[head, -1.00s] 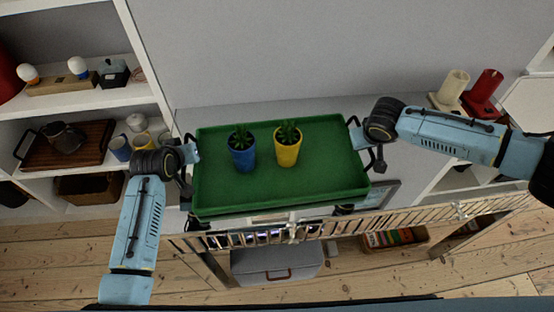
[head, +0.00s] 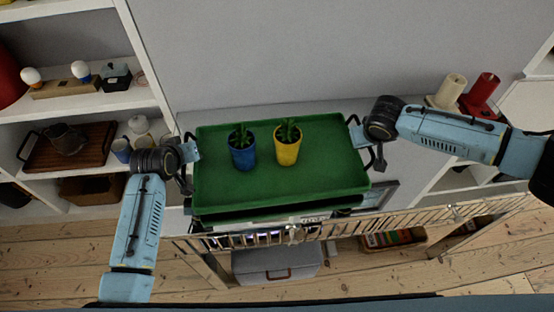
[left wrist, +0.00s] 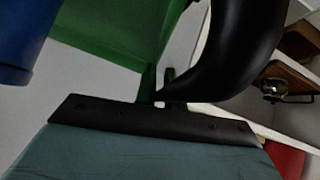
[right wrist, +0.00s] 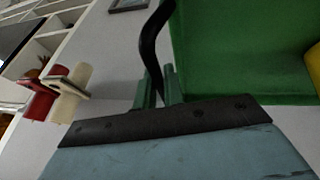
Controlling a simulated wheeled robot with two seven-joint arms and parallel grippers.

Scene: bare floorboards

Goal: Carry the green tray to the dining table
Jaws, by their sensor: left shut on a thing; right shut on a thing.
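The green tray (head: 275,182) is held level between my two arms in the head view. A blue pot with a plant (head: 242,155) and a yellow pot with a plant (head: 287,150) stand upright on it. My left gripper (head: 190,152) is shut on the tray's left handle; the tray's green side also shows in the left wrist view (left wrist: 115,30). My right gripper (head: 357,135) is shut on the right handle; the tray also shows in the right wrist view (right wrist: 240,50). The dining table cannot be made out for certain.
A light surface with a slatted rail (head: 380,222) lies below the tray. A white shelf (head: 85,108) with a wooden tray (head: 92,146) stands at the left. Floorboards (head: 60,260) lie in front.

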